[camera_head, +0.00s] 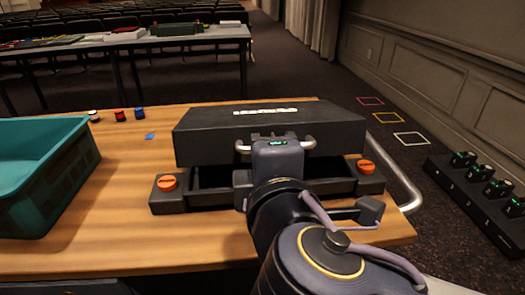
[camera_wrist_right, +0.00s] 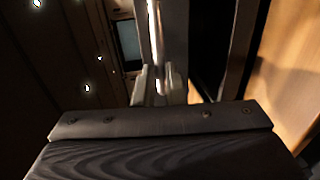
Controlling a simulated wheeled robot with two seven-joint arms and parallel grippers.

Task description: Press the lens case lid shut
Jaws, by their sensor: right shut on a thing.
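The dark grey lens case (camera_head: 205,198) sits on the wooden desk, with an orange button at each front corner. Its lid (camera_head: 215,135) stands raised and tilted above the open dark base, with white lettering on it. A silver handle bar (camera_head: 309,143) crosses the lid's front side. My right gripper (camera_wrist_right: 160,88) is shut on the handle, which runs between its fingers in the right wrist view. In the head view my right wrist hides the fingertips and the middle of the case front. My left gripper is in neither view.
A teal crate (camera_head: 75,165) stands on the desk at left. Small red (camera_head: 120,116), blue (camera_head: 139,113) and white-topped (camera_head: 94,116) items are behind it. A metal rail (camera_head: 400,180) curves around the desk's right edge. Bare wood lies between crate and case.

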